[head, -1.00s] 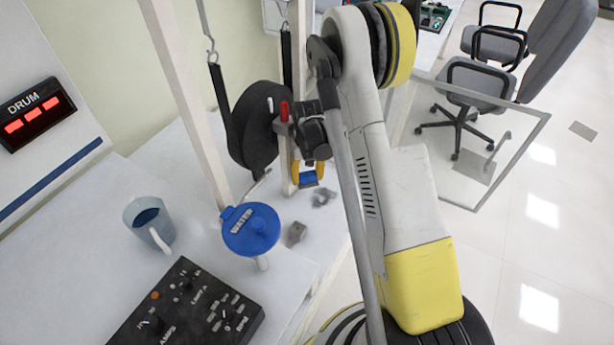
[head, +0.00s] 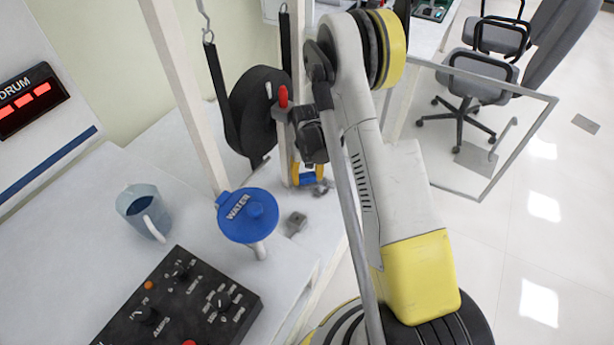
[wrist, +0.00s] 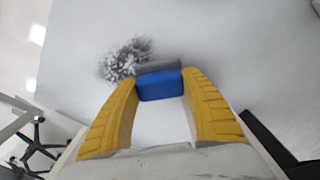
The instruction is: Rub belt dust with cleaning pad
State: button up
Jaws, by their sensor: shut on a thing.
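My gripper (wrist: 160,92) has yellow fingers shut on the cleaning pad (wrist: 160,86), a blue block with a grey strip along its far side. In the head view my gripper (head: 308,176) is low over the white bench, with the blue pad (head: 308,178) between its fingers. The belt dust (wrist: 124,58) is a dark grey, speckled patch on the white surface. The pad's grey edge overlaps the patch's right side in the wrist view; whether it touches the surface I cannot tell. In the head view the dust (head: 322,188) shows just right of the pad.
A black hanging drum with belt (head: 262,112) and a white post stand close left of my gripper.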

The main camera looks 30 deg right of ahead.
jog(key=shift+f, duration=1)
dwell(0.4)
